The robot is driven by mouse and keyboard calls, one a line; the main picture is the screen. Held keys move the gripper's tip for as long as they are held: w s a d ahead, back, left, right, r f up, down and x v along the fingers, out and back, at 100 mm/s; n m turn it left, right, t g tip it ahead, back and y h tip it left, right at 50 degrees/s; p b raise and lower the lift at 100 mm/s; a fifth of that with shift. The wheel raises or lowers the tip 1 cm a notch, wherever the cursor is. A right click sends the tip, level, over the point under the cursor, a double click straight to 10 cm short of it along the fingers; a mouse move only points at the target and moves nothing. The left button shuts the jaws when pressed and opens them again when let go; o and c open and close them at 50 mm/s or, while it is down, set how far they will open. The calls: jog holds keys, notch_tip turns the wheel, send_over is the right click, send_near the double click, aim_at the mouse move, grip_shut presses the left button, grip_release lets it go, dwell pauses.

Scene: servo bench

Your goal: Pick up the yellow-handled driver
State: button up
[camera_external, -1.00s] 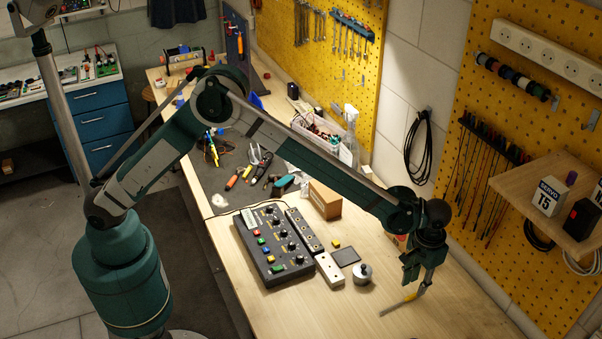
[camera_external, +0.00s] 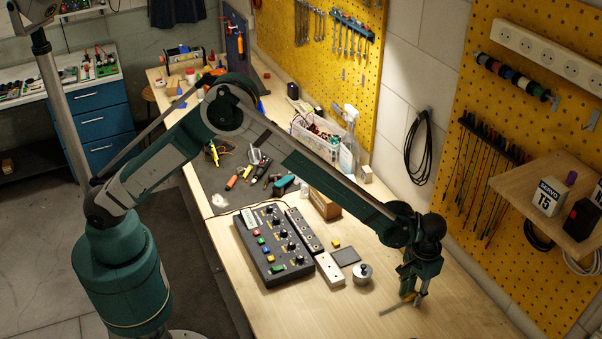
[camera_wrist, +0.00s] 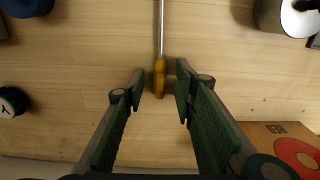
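The yellow-handled driver (camera_external: 395,306) lies on the bare wooden bench top below my gripper in the external view. In the wrist view its yellow handle (camera_wrist: 159,80) sits between my fingers, and its metal shaft runs straight up out of the picture. My gripper (camera_wrist: 160,84) is open, with one green finger on each side of the handle and a visible gap to both. In the external view my gripper (camera_external: 413,297) is low over the handle and partly hides it.
A metal cylinder (camera_external: 363,274), a dark square pad (camera_external: 346,256) and a white block (camera_external: 329,269) stand left of the driver. A control box (camera_external: 272,244) is farther left. In the wrist view a cardboard box (camera_wrist: 257,132) is at lower right.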

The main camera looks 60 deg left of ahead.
dwell(0.5)
grip_shut()
notch_tip(320, 180, up, 10)
dwell(0.9)
dwell(0.4)
